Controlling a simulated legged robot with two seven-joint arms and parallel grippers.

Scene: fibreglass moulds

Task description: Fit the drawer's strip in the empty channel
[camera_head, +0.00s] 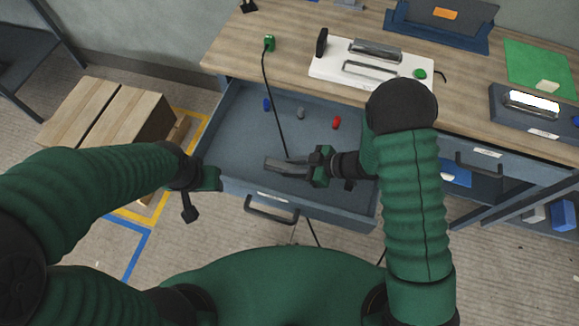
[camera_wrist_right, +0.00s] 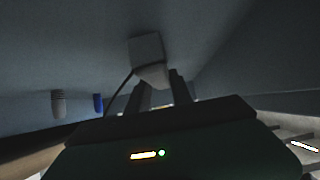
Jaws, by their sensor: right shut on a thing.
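My right gripper (camera_head: 284,165) is inside the open drawer (camera_head: 236,133), shut on a grey piece (camera_head: 272,163), which looks like the strip. In the right wrist view, a pale grey block (camera_wrist_right: 146,48) shows at the fingertips of the right gripper (camera_wrist_right: 158,78); its full length is hidden. A white plate (camera_head: 325,71) on the bench carries a grey bar (camera_head: 376,49) and a narrow outlined slot (camera_head: 369,70), perhaps the channel. My left gripper (camera_head: 190,212) hangs outside the drawer's left side, apart from it; its finger gap is unclear.
Small blue (camera_head: 267,104), grey (camera_head: 301,113) and red (camera_head: 336,122) pieces lie in the drawer. A black cable (camera_head: 274,100) runs from a green plug (camera_head: 269,43) across the drawer near my right gripper. Wooden boxes (camera_head: 112,113) stand at left.

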